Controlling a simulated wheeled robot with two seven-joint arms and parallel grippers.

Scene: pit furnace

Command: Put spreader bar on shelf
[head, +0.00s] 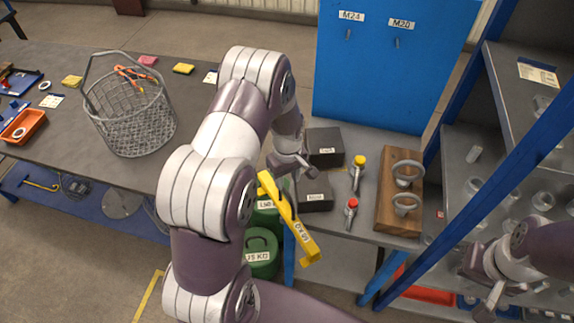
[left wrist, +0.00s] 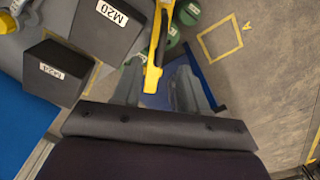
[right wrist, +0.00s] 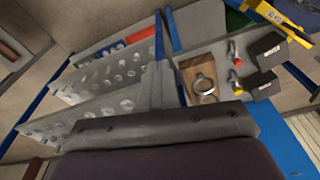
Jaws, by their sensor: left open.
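The yellow spreader bar (head: 290,218), with a white label, slants beside the left edge of the small bench, above green weights. What supports it is unclear. My left gripper (head: 291,164) is at the bar's upper end. In the left wrist view its fingers are apart, with the yellow bar (left wrist: 155,65) showing between them; contact is not visible. My right gripper (head: 487,300) is at the lower right, before the shelf rack (head: 497,95). In the right wrist view its fingers (right wrist: 163,85) appear together, with nothing seen between them. The bar (right wrist: 280,22) also shows there, far off.
The bench holds dark blocks (head: 325,146), two bolts with yellow and red tops, and a wooden board (head: 383,212) with metal rings. A blue panel (head: 385,75) stands behind. A wire basket (head: 130,118) stands on the left table.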

